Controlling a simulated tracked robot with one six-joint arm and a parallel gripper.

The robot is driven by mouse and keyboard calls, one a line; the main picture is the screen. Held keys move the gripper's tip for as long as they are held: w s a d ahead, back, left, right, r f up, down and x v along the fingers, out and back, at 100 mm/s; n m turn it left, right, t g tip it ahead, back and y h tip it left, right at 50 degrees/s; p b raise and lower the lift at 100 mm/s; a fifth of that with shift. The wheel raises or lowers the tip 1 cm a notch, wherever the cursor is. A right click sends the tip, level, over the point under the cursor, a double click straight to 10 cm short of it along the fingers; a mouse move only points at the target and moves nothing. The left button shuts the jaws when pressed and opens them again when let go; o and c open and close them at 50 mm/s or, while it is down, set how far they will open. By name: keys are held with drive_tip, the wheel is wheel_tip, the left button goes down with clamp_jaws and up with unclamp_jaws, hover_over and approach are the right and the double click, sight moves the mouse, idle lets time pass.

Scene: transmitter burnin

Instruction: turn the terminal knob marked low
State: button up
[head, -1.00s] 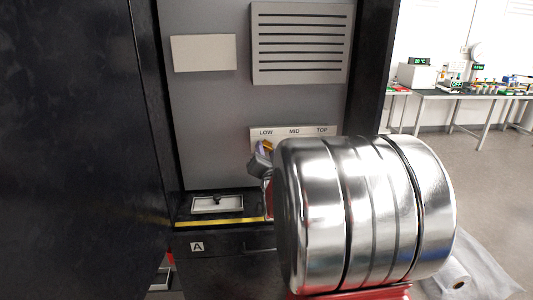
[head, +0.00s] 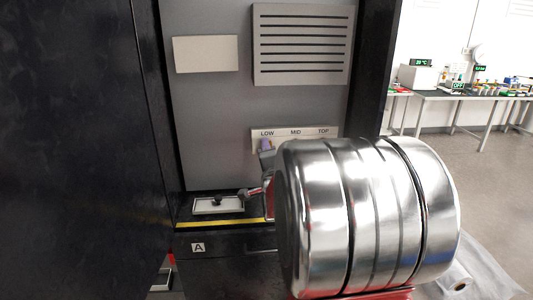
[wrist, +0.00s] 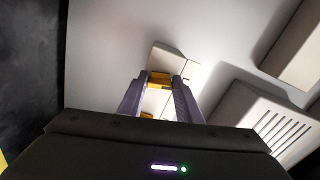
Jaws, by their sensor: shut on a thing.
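The label strip (head: 281,133) on the grey cabinet front reads LOW, MID and TOP. My gripper (head: 266,147) is at the strip, just under the word LOW. In the wrist view its two purple fingers (wrist: 160,82) are shut on a yellow knob (wrist: 158,77) in front of the pale panel. In the head view the knob is hidden by the fingers, and my silver arm link covers the area below MID and TOP. The knob's pointer direction cannot be made out.
A louvred vent (head: 302,45) and a blank plate (head: 206,54) are on the cabinet above. Below is a ledge with a yellow stripe (head: 222,223) and a small framed plate (head: 218,205). A black cabinet wall (head: 70,150) stands close on the left.

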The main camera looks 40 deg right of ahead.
drive_tip(key=shift+s+f, duration=0.1)
drive_tip(key=shift+f, duration=0.1)
idle(0.3)
drive_tip(key=o, duration=0.7)
drive_tip(key=shift+d, duration=0.1)
drive_tip(key=shift+c, duration=0.2)
drive_tip(key=o, duration=0.4)
drive_tip(key=shift+r, duration=0.1)
